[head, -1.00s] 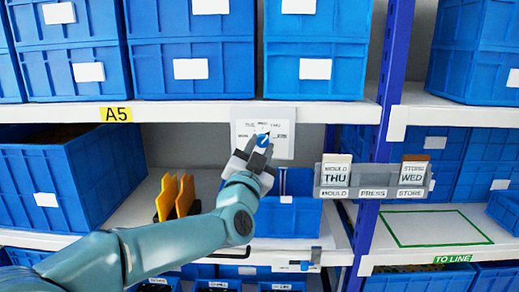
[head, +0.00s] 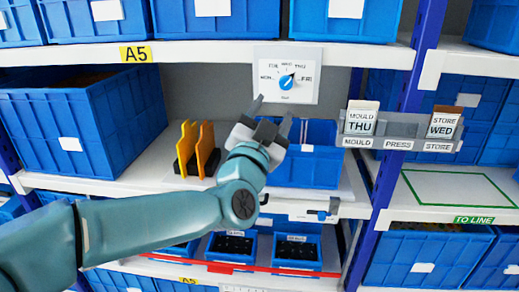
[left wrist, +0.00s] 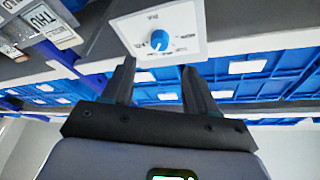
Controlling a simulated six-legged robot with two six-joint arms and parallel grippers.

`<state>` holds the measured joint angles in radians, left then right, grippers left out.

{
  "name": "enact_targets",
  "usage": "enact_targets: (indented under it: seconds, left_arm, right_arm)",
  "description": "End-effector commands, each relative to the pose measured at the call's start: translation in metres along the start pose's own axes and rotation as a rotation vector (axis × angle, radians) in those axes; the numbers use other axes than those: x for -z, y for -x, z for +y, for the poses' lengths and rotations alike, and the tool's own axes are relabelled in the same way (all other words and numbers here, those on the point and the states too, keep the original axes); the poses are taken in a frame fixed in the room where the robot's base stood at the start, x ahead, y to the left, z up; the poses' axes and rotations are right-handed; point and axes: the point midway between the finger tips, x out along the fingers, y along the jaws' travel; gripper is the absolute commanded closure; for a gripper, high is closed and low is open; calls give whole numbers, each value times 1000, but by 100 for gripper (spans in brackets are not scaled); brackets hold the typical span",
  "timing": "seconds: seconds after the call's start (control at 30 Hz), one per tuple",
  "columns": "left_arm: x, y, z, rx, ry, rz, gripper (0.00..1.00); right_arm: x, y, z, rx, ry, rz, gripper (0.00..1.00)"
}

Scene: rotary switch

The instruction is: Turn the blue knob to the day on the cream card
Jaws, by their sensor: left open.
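The blue knob (head: 287,83) sits on a white dial plate (head: 306,91) on the back wall under the upper shelf. Day labels run in an arc around it. Its white pointer is up and to the right, toward THU. It also shows in the left wrist view (left wrist: 160,40), with the dial upside down. The cream card (head: 361,119) reads MOULD THU and stands at the left of a grey rack. My left gripper (head: 271,110) is open and empty, below the knob and apart from it. It also shows in the left wrist view (left wrist: 158,76). My right gripper is out of view.
A brown-topped card (head: 444,124) reading STORE WED stands in the grey rack's (head: 402,129) right slot. A blue bin (head: 318,165) is behind my left gripper, with yellow upright pieces (head: 206,147) to its left. A blue post (head: 396,140) stands behind the rack.

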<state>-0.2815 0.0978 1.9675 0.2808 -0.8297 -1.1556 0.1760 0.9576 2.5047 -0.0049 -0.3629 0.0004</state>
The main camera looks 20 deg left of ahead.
Motion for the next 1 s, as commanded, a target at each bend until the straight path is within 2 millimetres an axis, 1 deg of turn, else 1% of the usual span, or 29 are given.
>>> enact_targets:
  seconds: [0.03,0.1,0.2,0.3,0.4,0.53,0.93,0.97,1.0]
  left_arm:
    - [-2,16,2,-1,1,4,42]
    - [-2,33,2,0,1,3,42]
    - [-2,53,1,-1,1,2,42]
    - [0,67,0,0,1,2,42]
    - [0,76,0,0,-1,1,42]
    - [0,80,0,0,-1,0,42]
    - [0,79,0,1,-1,-1,42]
    - [-2,79,-2,3,-2,-4,42]
    - [-8,77,-3,8,-7,-17,42]
  right_arm:
    - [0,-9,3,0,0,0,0]
    - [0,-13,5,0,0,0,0]
    - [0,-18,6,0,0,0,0]
    - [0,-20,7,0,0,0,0]
    - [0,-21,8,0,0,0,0]
    - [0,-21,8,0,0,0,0]
    - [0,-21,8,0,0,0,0]
    - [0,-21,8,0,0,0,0]
    - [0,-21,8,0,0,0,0]
